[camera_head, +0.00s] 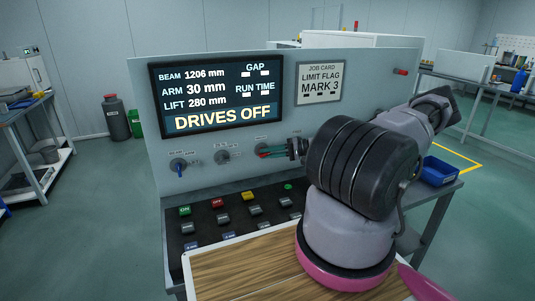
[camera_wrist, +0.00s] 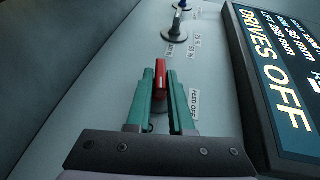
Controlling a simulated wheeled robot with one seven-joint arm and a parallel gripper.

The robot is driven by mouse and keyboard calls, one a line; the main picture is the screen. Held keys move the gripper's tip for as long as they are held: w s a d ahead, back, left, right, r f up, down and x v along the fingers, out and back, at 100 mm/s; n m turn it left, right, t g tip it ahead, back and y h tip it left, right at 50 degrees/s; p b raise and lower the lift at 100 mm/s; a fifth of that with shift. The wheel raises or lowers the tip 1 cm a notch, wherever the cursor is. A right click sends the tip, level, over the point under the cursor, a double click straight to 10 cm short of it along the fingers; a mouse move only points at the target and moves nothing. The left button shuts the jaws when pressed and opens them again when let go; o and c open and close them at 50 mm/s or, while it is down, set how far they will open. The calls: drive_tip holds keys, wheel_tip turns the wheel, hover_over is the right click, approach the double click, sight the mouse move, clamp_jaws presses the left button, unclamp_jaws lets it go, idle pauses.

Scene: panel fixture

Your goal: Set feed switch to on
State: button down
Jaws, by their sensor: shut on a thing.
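The feed switch has a red lever handle (camera_wrist: 160,82), with a label reading "FEED OFF" (camera_wrist: 194,103) beside it. My gripper (camera_wrist: 160,76) has green fingers, one on each side of the red handle, and is shut on it. In the head view my gripper (camera_head: 271,152) reaches the panel (camera_head: 220,185) below the display. There the switch is mostly hidden by the fingers, with only a little red showing. The display (camera_head: 215,95) reads "DRIVES OFF".
A grey knob (camera_head: 222,156) and a blue-handled knob (camera_head: 179,168) sit left of the feed switch. Several push buttons (camera_head: 217,203) line the sloped console below. A job card (camera_head: 320,82) is at the upper right, and a blue bin (camera_head: 438,171) stands on the right.

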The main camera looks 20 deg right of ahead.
drive_tip(key=shift+f+m+t+y, duration=0.15)
drive_tip(key=shift+m+t+y, duration=0.25)
drive_tip(key=shift+y, duration=0.5)
drive_tip(key=c, duration=0.9)
unclamp_jaws()
drive_tip(key=v, duration=1)
drive_tip(key=shift+s+d, duration=0.15)
drive_tip(key=shift+d, duration=0.25)
drive_tip(key=shift+a, duration=0.1)
